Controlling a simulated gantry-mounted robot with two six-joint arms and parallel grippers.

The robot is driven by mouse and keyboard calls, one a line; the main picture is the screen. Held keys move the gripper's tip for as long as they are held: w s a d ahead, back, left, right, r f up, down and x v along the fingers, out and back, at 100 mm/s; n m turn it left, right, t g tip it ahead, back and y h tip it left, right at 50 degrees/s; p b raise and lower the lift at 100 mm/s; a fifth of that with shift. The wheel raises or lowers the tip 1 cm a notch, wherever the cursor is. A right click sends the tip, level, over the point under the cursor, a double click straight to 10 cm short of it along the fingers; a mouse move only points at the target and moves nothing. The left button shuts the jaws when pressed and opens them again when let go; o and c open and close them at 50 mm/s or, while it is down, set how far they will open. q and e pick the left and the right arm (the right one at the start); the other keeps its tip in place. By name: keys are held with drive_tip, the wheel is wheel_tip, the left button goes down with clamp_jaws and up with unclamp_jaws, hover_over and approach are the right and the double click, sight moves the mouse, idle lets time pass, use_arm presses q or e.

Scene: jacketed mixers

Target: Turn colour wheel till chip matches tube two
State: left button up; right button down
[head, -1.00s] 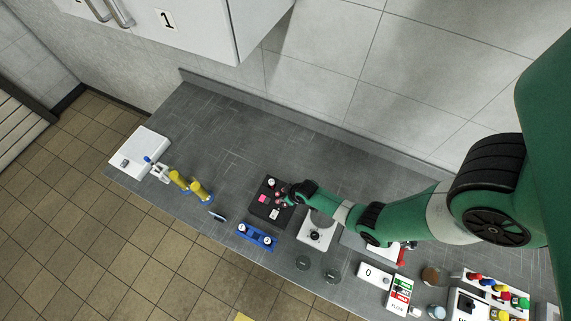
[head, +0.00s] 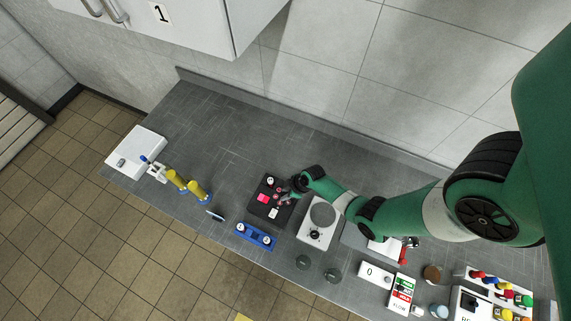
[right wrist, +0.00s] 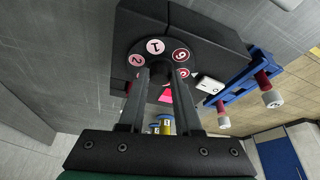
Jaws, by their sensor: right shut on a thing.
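The colour wheel is a dark disc with numbered pale-to-pink chips on a black box (head: 262,211). In the right wrist view, the wheel (right wrist: 155,50) shows chips marked 1 and 2 and two deeper pink ones at the right. My right gripper (head: 287,196) reaches the box from the right. In the right wrist view its fingers (right wrist: 162,78) are shut on the wheel's central knob (right wrist: 158,68). A bright pink square shows on the box top. Two white-capped tubes with reddish contents stand in a blue rack (head: 256,238). Their numbers cannot be read. My left gripper is out of view.
A white hot plate (head: 318,232) stands just right of the box, under my right arm. Several bottles and instruments crowd the right. The counter (head: 215,125) behind the box is clear.

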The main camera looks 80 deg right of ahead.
drive_tip(key=c, duration=0.6)
unclamp_jaws()
